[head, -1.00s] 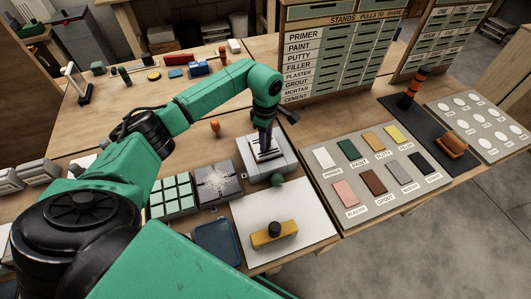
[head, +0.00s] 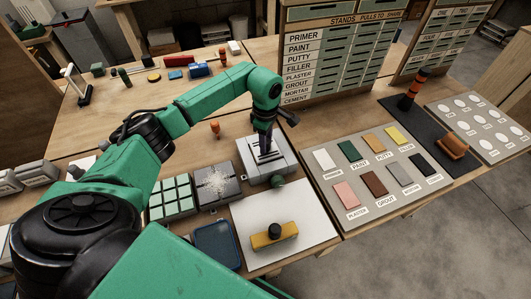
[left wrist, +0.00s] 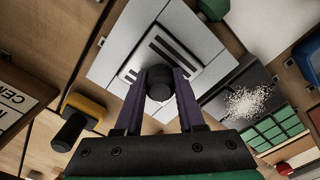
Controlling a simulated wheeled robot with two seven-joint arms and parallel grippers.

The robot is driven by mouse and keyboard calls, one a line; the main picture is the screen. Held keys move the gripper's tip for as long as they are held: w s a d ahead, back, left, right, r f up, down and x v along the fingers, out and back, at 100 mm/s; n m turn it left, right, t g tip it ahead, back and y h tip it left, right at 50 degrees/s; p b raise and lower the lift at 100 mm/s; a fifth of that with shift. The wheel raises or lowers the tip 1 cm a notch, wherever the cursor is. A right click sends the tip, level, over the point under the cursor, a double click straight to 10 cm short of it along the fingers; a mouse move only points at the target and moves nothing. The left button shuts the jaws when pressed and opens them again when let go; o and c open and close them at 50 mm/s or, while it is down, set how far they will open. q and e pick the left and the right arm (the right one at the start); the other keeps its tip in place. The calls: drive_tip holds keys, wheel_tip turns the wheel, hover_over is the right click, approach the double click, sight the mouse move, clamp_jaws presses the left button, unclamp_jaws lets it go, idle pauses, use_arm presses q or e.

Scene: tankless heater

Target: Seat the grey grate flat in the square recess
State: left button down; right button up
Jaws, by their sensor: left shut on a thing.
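The grey grate (left wrist: 168,48), a pale plate with dark slots, lies at the square recess in the top of a light grey block (head: 284,166). My left gripper (left wrist: 160,84) points down over it and is shut on the grate's dark round knob, between the two purple fingers. In the head view the left gripper (head: 264,150) partly covers the grate. The recess rim is mostly hidden, so I cannot tell whether the grate lies fully flat. My right gripper is not in view.
Left of the block are a speckled grey block (head: 217,185) and a green-tiled block (head: 171,198). In front, a white sheet (head: 310,215) carries a yellow block with a black knob (head: 274,236). A board of colour samples (head: 376,205) lies to the right.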

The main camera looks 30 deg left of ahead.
use_arm(q)
drive_tip(key=shift+f+b, duration=0.5)
drive_tip(key=shift+f, duration=0.05)
idle(0.4)
drive_tip(key=shift+c, duration=2.2)
unclamp_jaws()
drive_tip(key=shift+r, duration=0.1)
drive_tip(key=shift+r, duration=0.35)
wheel_tip(320, 180, up, 14)
drive_tip(key=b, duration=0.2)
drive_tip(key=shift+f+b, duration=0.2)
drive_tip(key=shift+b, duration=0.15)
